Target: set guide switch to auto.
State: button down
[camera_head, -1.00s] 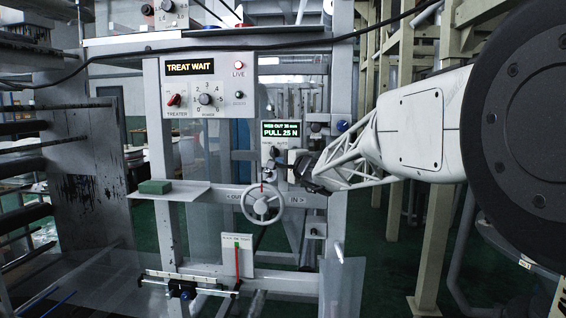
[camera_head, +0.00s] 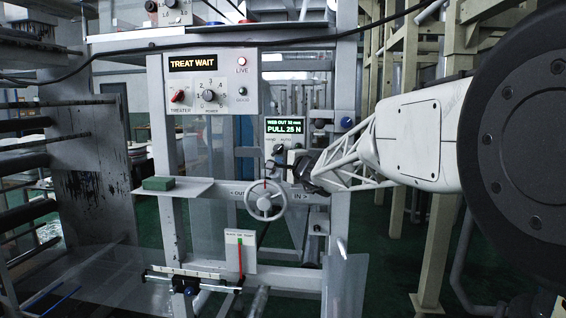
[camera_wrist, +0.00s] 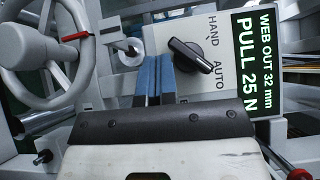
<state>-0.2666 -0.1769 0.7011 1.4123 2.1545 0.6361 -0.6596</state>
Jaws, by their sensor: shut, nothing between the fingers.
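The guide switch (camera_wrist: 190,56) is a black rotary knob on a pale panel in the wrist view, between the labels HAND and AUTO. Its long handle slants from upper left to lower right, with the lower-right end toward AUTO. My gripper (camera_wrist: 154,72) has blue fingers, shut and empty, close beside the knob's left side; I cannot tell whether they touch it. In the head view my gripper (camera_head: 304,168) is at the panel below the green-lit display (camera_head: 285,130), and largely hides the switch. The display (camera_wrist: 252,62) reads WEB OUT 32 mm, PULL 25 N.
A grey handwheel (camera_head: 264,201) with a red mark sits below and left of the panel. The treater panel (camera_head: 210,83) reads TREAT WAIT, with its LIVE lamp lit. A green block (camera_head: 158,184) rests on a shelf at left. A red knob (camera_wrist: 300,174) is at the wrist view's lower right.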

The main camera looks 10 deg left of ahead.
jog(key=s+d+f, duration=0.5)
jog(key=s, duration=0.2)
dwell(0.7)
jog(key=shift+s, duration=0.15)
jog(key=s+d+f+n+g+h, duration=0.3)
jog(key=s+d, duration=0.6)
jog(key=s, duration=0.7)
jog(key=s+d+f+n+g+h, duration=0.3)
jog(key=s+d+f+h, duration=0.2)
jog(key=s, duration=1.1)
jog(key=s+d+f+n+g+h, duration=0.3)
jog(key=s+d+f, duration=0.5)
jog(key=s+d, duration=0.5)
jog(key=s+g+h, duration=0.1)
jog(key=s+h, duration=0.1)
jog(key=s, duration=0.1)
jog(key=shift+s+d, duration=0.15)
jog(key=shift+d, duration=0.2)
